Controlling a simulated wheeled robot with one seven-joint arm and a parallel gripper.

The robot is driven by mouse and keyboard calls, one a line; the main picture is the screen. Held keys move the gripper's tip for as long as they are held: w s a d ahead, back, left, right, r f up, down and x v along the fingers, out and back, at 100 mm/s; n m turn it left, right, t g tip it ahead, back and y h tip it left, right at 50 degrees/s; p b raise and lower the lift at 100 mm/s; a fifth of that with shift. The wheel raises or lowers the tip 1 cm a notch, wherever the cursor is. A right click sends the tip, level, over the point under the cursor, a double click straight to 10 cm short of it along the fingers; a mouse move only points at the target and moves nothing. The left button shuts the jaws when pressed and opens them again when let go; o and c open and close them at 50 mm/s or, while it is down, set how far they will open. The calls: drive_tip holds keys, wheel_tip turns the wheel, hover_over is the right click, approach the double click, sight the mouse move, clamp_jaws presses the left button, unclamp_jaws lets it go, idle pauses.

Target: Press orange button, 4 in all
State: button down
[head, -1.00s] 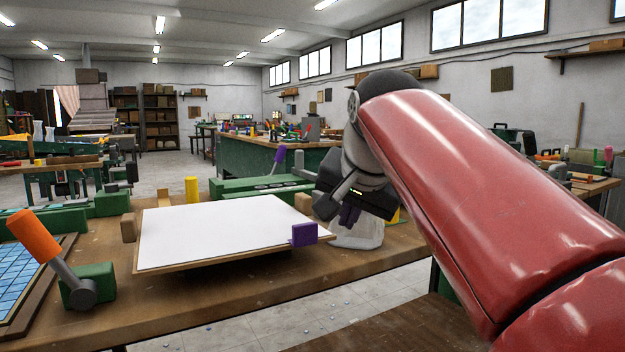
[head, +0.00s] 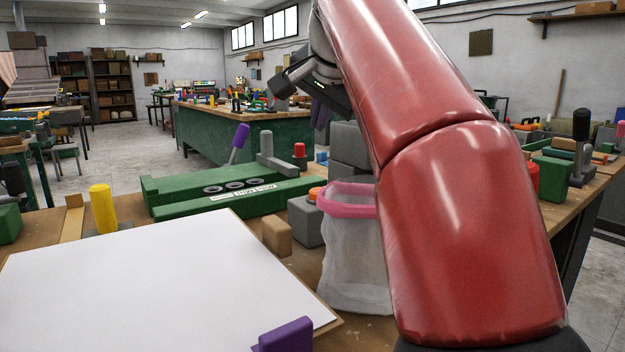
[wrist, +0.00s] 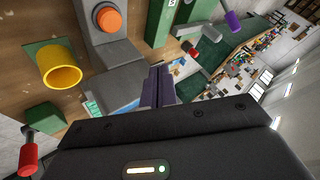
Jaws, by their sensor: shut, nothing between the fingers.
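The orange button (head: 316,194) sits on top of a grey block (head: 305,222), behind the white sheet's right corner and beside the pink-rimmed bag. In the wrist view the orange button (wrist: 109,18) shows whole, round and uncovered on its grey housing, at the upper left. My gripper (wrist: 160,74) has its purple fingers together with nothing between them. It is apart from the button, which lies up and to the left of the fingertips there. In the head view my gripper (head: 321,114) is partly hidden by my red arm, above and beyond the button.
A translucent bag (head: 355,260) with a pink rim stands right of the button. Grey blocks (head: 350,147) rise behind it. A green fixture (head: 225,198) with a purple lever (head: 239,142) lies to the left. A tan block (head: 277,237) and white sheet (head: 150,285) are nearer.

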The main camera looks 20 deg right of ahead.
idle(0.4)
wheel_tip(320, 180, down, 9)
drive_tip(key=b, duration=0.6)
drive_tip(key=shift+r, duration=0.1)
idle(1.8)
drive_tip(key=shift+f+b, duration=0.4)
drive_tip(key=shift+f+b, duration=0.35)
drive_tip(key=shift+f, duration=0.15)
idle(0.8)
drive_tip(key=shift+r, duration=0.1)
drive_tip(key=shift+r+p, duration=0.8)
drive_tip(key=shift+p, duration=0.15)
